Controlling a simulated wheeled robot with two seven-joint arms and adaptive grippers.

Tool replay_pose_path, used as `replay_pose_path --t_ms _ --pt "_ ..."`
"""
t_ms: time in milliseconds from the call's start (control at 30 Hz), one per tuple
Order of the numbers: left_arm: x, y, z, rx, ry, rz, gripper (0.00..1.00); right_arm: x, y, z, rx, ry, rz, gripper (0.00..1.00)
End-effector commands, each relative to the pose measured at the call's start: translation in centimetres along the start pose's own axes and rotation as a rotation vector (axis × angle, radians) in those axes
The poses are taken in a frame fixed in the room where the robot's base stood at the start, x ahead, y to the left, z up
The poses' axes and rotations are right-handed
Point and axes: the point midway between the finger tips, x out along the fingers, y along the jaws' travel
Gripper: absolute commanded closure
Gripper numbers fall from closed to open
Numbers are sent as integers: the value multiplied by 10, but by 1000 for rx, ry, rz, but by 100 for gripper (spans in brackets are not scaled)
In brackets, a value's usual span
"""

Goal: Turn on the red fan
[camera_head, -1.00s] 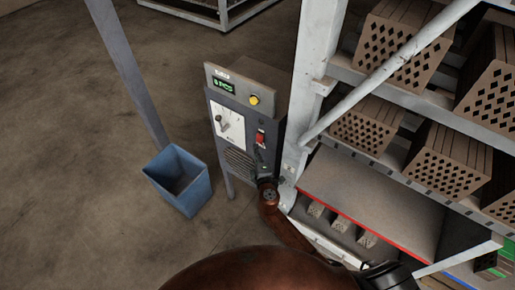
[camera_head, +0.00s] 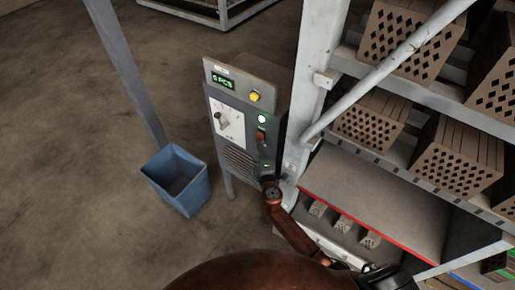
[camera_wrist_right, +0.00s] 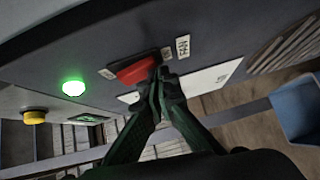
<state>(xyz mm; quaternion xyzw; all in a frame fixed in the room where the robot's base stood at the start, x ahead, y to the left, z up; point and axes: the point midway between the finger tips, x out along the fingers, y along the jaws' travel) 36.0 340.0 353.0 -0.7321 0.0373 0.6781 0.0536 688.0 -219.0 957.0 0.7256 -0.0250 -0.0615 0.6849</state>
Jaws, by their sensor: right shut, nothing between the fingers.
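The fan's control is a red rocker switch (camera_wrist_right: 137,68) labelled FAN on a dark control panel (camera_head: 232,130); it also shows in the head view (camera_head: 261,136). A round green light (camera_wrist_right: 74,85) beside the switch is lit, and it glows in the head view (camera_head: 262,119). My right gripper (camera_wrist_right: 160,75) is shut and empty, its fingertips at the FAN-label end of the switch. I cannot tell whether they touch it. In the head view my right arm reaches up to the panel from below. My left gripper is not in view.
The panel also has a yellow button (camera_head: 254,96), a dial (camera_head: 226,121) and a green display (camera_head: 222,81). A blue bin (camera_head: 180,182) stands on the floor to the left. A rack (camera_head: 312,90) with hollow bricks (camera_head: 452,158) stands close on the right.

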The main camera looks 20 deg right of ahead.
Motion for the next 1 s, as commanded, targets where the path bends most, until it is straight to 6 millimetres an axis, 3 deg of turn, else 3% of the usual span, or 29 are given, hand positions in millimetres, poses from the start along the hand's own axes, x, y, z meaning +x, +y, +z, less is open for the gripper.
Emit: replay_pose_path --t_ms 167,367,700,1000 --pt "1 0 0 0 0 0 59 -3 -1 -5 1 2 -1 100" --pt "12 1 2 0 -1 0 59 -18 -13 -30 3 5 -3 100" --pt "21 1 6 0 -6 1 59 -90 -24 -29 1 3 -4 100" --pt "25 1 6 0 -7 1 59 -117 -26 -29 1 3 -1 100"
